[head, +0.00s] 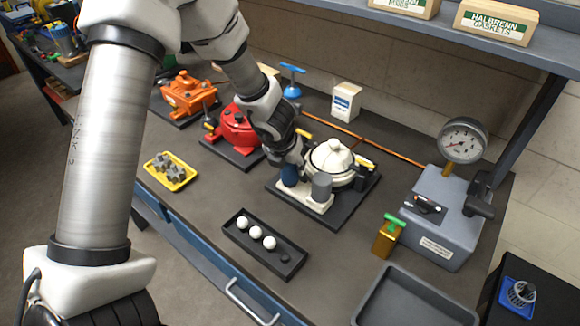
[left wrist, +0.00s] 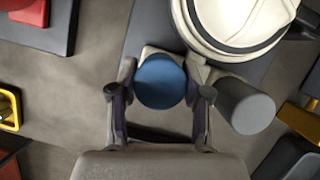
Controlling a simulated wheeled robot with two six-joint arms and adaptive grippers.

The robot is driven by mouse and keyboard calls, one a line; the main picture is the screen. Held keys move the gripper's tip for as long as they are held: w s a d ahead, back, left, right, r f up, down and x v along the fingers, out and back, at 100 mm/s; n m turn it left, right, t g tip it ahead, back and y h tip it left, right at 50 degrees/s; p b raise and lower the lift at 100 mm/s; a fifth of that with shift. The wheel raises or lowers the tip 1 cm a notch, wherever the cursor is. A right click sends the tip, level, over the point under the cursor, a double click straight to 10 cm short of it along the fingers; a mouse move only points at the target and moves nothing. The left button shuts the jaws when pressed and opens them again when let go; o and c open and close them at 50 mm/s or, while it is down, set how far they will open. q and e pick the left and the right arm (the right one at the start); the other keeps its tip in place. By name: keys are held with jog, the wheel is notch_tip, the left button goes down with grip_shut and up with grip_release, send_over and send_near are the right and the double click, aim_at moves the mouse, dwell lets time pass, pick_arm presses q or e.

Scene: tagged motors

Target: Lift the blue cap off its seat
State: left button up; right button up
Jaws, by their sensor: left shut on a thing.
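The blue cap (head: 289,175) is at the left end of a white base (head: 305,198) in front of the cream-domed motor (head: 331,160). It shows as a round blue top in the left wrist view (left wrist: 160,82). My left gripper (left wrist: 160,95) reaches down from above with its two fingers on either side of the cap, shut on it. Whether the cap's underside touches its seat is hidden. A grey cap (head: 321,187) stands just to the right on the same base and also shows in the left wrist view (left wrist: 245,105). My right gripper is not in view.
A red motor (head: 238,130) and an orange motor (head: 188,92) stand to the left. A black tray (head: 240,238) with white balls, a yellow tray (head: 185,183) and a gauge box (head: 440,225) surround the work area. The bench between them is mostly clear.

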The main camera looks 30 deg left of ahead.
pick_arm(q)
notch_tip(320, 180, up, 14)
jog(key=p, duration=1)
jog(key=shift+s+r+p, duration=0.15)
jog(key=shift+r+p, duration=0.05)
jog(key=shift+p, duration=0.1)
jog(key=shift+f, duration=0.1)
